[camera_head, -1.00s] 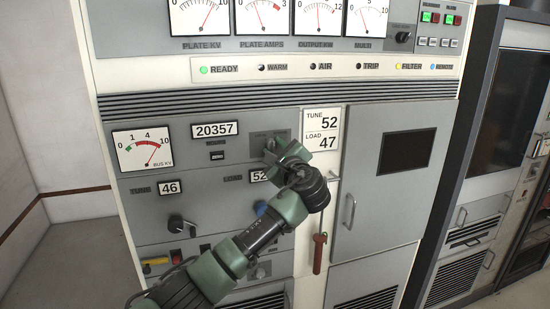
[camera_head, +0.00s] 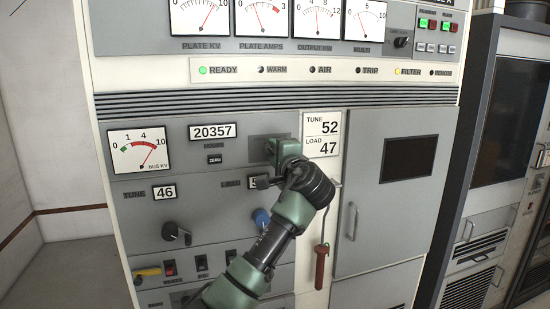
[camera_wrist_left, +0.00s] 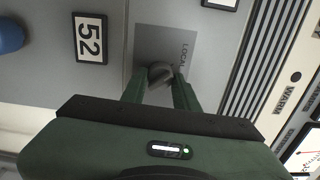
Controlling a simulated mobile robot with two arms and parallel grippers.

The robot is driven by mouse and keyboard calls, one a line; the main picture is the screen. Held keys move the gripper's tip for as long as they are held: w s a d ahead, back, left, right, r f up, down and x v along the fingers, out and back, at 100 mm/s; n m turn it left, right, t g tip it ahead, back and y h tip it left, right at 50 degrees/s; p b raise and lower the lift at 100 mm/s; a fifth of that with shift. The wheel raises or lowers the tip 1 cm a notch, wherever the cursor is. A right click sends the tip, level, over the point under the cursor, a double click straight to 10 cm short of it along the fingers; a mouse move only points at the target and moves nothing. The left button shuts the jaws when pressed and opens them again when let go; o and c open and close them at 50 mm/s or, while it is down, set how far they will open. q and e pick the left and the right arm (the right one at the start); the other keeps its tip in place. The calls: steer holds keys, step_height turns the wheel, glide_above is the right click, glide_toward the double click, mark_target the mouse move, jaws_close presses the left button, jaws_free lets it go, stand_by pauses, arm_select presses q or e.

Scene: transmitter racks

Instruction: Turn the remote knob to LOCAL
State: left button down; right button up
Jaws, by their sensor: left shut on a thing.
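The remote knob (camera_wrist_left: 160,73) is a small dark grey knob on a grey plate (camera_wrist_left: 183,38) marked LOCAL, seen in the left wrist view. My left gripper (camera_wrist_left: 160,92) is shut on the knob, with a green finger on each side of it. In the head view my left gripper (camera_head: 272,150) is at the same plate, below the vent slots and left of the TUNE 52 / LOAD 47 card (camera_head: 321,134). The gripper hides the knob there. The REMOTE lamp (camera_head: 432,72) looks dark. My right gripper is not in view.
A blue knob (camera_head: 262,217) and a black TUNE knob (camera_head: 175,232) stick out below. A red-handled hook (camera_head: 321,262) hangs on the cabinet's white strip. A door with a handle (camera_head: 352,220) is to the right. A counter (camera_head: 212,131) reads 20357.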

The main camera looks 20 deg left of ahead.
arm_select(q)
steer(key=shift+f+n, duration=0.2)
steer(key=shift+n, duration=0.1)
stand_by(0.4)
steer(key=c, duration=1.1)
jaws_free()
steer(key=shift+r, duration=0.1)
steer(key=shift+s, duration=0.1)
steer(key=b+v, duration=0.2)
steer(key=v, duration=0.5)
steer(key=shift+s+d+b, duration=0.25)
steer(key=shift+b, duration=0.15)
